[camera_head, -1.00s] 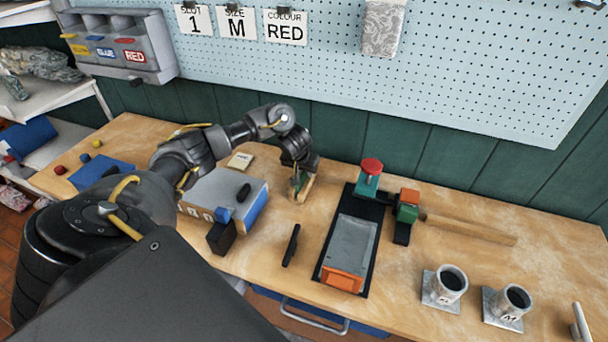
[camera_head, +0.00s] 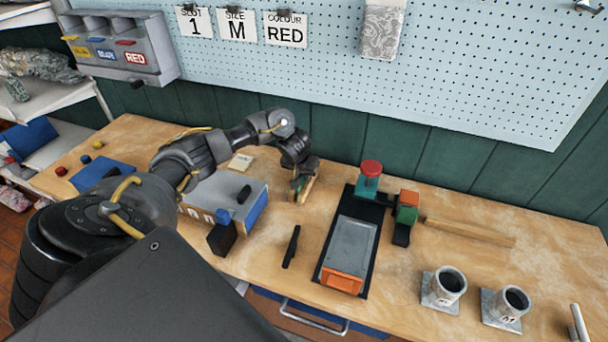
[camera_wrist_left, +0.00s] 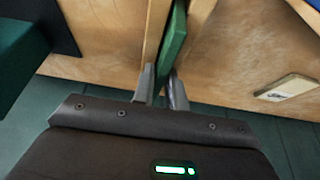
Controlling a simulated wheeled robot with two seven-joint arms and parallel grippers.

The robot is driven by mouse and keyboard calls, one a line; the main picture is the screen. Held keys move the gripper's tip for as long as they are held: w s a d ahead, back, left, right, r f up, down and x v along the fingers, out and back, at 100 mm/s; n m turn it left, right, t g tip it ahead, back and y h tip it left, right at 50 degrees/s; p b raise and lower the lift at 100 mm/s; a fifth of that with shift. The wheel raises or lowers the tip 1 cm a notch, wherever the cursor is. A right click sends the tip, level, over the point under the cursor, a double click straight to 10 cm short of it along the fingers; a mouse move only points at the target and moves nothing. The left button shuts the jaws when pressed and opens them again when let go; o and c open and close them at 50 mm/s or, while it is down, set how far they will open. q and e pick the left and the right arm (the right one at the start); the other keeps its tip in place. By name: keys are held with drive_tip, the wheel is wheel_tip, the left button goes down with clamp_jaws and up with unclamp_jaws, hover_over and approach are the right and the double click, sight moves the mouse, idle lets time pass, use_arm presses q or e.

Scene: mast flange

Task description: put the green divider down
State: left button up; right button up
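The green divider (camera_wrist_left: 174,38) is a thin green strip that stands between the two fingers of my left gripper (camera_wrist_left: 160,88) in the left wrist view. The fingertips lie close on either side of it and appear shut on it. Pale wooden pieces (camera_wrist_left: 155,30) stand beside the divider. In the head view my left gripper (camera_head: 303,183) points down at the bench, right of the grey box. There the divider is small and partly hidden by the fingers. Whether its lower edge touches the bench is unclear. My right gripper is not in view.
The grey box (camera_head: 225,190) stands left of the gripper. A black fixture with a grey plate (camera_head: 350,245) and a red-topped green post (camera_head: 370,180) is to the right. A black bar (camera_head: 291,246) lies in front. A wooden bar (camera_head: 470,232) and two cups (camera_head: 443,287) are farther right.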

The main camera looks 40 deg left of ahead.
use_arm(q)
clamp_jaws()
drive_tip(key=shift+r+b, duration=0.1)
drive_tip(key=shift+b, duration=0.3)
wheel_tip(320, 180, up, 4)
drive_tip(key=shift+w+f, duration=0.1)
drive_tip(key=shift+f, duration=0.1)
drive_tip(key=s+d+r+p, duration=0.8)
drive_tip(key=s+r+p, duration=0.1)
drive_tip(key=s, duration=0.2)
drive_tip(key=shift+s+d+r, duration=0.2)
drive_tip(key=shift+s+r, duration=0.05)
drive_tip(key=shift+r, duration=0.1)
